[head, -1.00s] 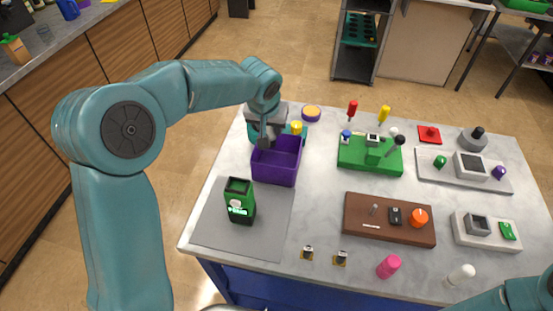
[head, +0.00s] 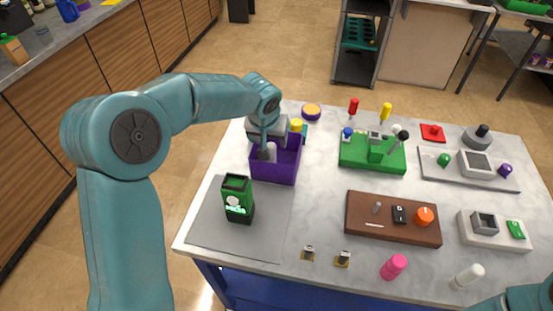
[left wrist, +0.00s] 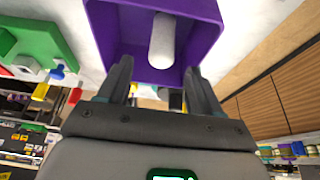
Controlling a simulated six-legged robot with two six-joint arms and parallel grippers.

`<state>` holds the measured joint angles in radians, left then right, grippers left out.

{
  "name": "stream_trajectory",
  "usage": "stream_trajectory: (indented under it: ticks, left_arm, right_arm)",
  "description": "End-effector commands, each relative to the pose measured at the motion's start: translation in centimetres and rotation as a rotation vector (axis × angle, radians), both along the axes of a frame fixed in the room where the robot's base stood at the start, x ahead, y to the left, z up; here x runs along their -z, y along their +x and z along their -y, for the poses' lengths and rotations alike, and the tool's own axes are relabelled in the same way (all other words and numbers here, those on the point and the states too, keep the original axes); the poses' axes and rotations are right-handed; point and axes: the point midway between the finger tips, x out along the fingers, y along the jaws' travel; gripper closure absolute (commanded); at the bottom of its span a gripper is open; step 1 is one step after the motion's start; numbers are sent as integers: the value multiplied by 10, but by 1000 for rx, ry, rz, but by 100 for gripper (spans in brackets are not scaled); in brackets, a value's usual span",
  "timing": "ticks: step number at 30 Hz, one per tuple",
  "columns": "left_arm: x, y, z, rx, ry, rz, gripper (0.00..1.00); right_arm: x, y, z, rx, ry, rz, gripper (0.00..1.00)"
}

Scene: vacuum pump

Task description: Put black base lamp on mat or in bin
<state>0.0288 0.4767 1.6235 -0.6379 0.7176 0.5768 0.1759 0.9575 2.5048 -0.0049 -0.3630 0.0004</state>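A white, round-ended cylinder, which looks like the lamp (head: 271,151), is inside the purple bin (head: 275,172). It also shows in the left wrist view (left wrist: 162,42), within the bin (left wrist: 205,40). A black base on it cannot be made out. My left gripper (head: 265,154) is at the bin's back left; in the left wrist view its fingers (left wrist: 158,88) are spread apart with nothing clasped between them. The grey mat (head: 210,235) lies in front of the bin. My right gripper is not in view; only part of my right arm shows at the lower right.
A green-and-black device (head: 238,199) stands on the mat. Yellow and purple round items stand behind the bin. A green board (head: 372,160), a brown board (head: 393,225) and grey boards fill the right. Pink (head: 393,266) and white (head: 467,276) cylinders are near the front edge.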

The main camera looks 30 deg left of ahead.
Motion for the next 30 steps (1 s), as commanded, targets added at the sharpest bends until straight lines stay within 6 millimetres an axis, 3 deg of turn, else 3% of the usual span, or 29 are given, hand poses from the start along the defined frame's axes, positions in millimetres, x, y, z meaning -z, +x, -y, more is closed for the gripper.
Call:
stream_trajectory:
  ticks: [8, 21, 30]
  left_arm:
    - [-13, -5, 1, 1, 1, 4, 35]
    - [-114, -45, 12, 2, 0, 5, 35]
    - [-149, -60, 15, 0, -1, 0, 35]
  right_arm:
    - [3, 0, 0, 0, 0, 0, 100]
    - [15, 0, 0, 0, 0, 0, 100]
    - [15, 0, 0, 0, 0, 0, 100]
